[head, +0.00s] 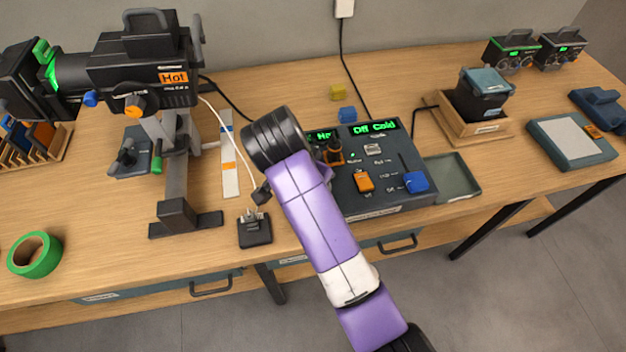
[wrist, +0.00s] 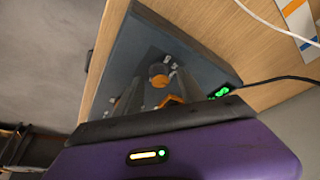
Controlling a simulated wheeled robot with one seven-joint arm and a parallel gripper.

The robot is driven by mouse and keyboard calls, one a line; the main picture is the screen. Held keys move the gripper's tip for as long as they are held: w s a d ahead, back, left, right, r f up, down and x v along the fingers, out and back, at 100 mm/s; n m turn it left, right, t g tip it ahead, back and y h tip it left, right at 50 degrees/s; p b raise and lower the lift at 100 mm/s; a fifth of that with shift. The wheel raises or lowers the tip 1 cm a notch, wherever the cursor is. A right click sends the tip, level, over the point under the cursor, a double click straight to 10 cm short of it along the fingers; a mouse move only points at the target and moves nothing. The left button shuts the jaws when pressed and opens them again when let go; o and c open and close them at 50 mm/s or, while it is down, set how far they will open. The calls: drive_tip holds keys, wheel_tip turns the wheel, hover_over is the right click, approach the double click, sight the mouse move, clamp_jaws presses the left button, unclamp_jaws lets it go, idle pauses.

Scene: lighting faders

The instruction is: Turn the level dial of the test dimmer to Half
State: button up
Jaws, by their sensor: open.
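The test dimmer (head: 400,193) is a dark grey box on the bench, with green displays on its rear edge. The right display (head: 374,128) reads "Off Cold"; the left one (head: 322,135) is partly covered and starts with "H". An orange dial (wrist: 158,76) shows in the wrist view, on the panel between the fingertips. My gripper (wrist: 156,82) is open, with its fingers on either side of the dial; I cannot tell whether they touch it. My purple arm covers the dimmer's left part in the head view. The dial's pointer is not readable.
The panel also has an orange switch (head: 363,181) and a blue fader knob (head: 416,182). A green tray (head: 452,176) stands right of the dimmer. A black lamp fixture (head: 130,70) stands left. A small black plug box (head: 255,230) is near the front edge.

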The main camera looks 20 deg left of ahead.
drive_tip(key=p+v, duration=0.1)
drive_tip(key=v, duration=0.6)
drive_tip(key=shift+r, duration=0.2)
drive_tip(key=shift+s, duration=0.1)
